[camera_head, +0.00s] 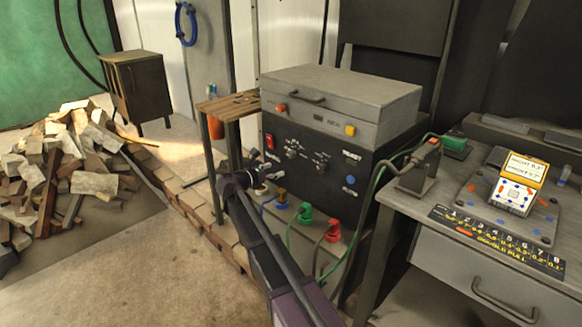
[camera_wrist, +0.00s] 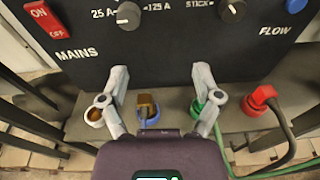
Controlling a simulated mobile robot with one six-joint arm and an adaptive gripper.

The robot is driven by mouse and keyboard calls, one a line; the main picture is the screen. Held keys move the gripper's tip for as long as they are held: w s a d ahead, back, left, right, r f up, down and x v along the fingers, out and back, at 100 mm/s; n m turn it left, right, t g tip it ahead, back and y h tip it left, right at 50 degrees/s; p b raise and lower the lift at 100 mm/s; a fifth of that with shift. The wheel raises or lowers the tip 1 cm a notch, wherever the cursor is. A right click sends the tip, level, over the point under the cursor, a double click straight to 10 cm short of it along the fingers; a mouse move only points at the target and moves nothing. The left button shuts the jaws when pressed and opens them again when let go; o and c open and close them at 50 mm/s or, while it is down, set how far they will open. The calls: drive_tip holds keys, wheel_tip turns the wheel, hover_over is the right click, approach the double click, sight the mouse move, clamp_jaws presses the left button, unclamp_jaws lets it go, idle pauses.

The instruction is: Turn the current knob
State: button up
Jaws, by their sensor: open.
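The current knob (camera_wrist: 129,15) is a grey round knob at the top of the wrist view, between the labels 25 A and 125 A. It sits on the dark front panel of the welding machine (camera_head: 345,170), right of the red MAINS switch (camera_wrist: 43,17). My gripper (camera_wrist: 160,74) is open and empty, with its two fingers spread apart below the knob in the picture, not around it. In the head view my gripper (camera_head: 258,178) is in front of the panel's lower left part.
A second knob (camera_wrist: 232,10) and a blue knob (camera_wrist: 296,4) are to the right. Brown, green and red connectors (camera_wrist: 263,96) with cables are below the panel. A workbench (camera_head: 500,275) stands right, a small wooden table (camera_head: 228,106) left, and a rubble pile (camera_head: 65,165) far left.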

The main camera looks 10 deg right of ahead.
sight(289, 155)
drive_tip(key=w+a+n, duration=0.1)
drive_tip(key=w+a+n+t+b, duration=0.1)
drive_tip(key=a, duration=0.1)
drive_tip(key=shift+w+a+f+n+h, duration=0.15)
drive_tip(key=shift+w+n+h, duration=0.1)
drive_tip(key=shift+n+h, duration=0.15)
drive_tip(key=shift+w+d, duration=0.15)
drive_tip(key=shift+d, duration=0.05)
drive_tip(key=x, duration=1.3)
drive_tip(key=shift+w+d, duration=0.1)
drive_tip(key=shift+w, duration=0.15)
clamp_jaws()
